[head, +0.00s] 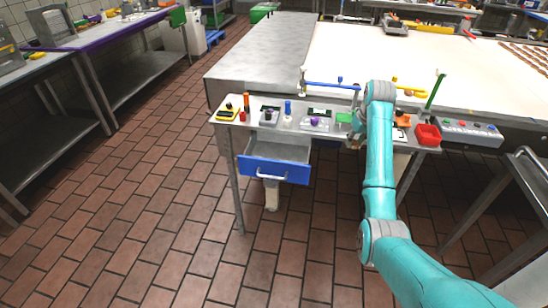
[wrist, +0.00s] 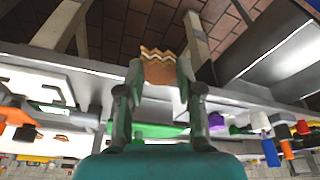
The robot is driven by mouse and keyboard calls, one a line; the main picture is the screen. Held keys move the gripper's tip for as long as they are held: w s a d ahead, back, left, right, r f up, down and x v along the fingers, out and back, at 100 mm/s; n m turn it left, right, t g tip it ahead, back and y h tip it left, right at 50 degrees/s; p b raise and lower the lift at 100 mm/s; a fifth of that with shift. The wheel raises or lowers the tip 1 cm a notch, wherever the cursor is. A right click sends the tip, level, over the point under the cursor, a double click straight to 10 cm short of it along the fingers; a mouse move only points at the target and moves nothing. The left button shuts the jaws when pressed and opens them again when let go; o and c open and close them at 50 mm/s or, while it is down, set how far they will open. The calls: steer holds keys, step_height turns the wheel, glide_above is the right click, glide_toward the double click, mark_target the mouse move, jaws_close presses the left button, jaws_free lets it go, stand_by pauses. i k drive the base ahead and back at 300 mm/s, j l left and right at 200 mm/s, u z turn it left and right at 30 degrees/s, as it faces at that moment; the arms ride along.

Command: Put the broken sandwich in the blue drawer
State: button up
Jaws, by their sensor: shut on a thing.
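The broken sandwich (wrist: 159,70) is a brown piece with a jagged, zigzag edge and a pale layer. It sits between the two fingers of my gripper (wrist: 160,77) in the wrist view, and the gripper is shut on it. The blue drawer (head: 274,170) is pulled open under the left part of the small work table in the head view. Its grey inside (head: 280,150) looks empty as far as I can see. In the head view my gripper is mostly hidden behind my arm, at the table's front edge, right of the drawer.
The small table (head: 222,116) carries several small coloured items, a green pad (head: 344,118) and a red bin (head: 428,134). A blue bar (head: 332,86) and a green post (head: 436,92) rise above it. A large pale table stands behind. The tiled floor in front of the drawer is clear.

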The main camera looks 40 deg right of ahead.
mark_target(279, 156)
steer(key=i+j, duration=0.7)
steer(key=j, duration=0.2)
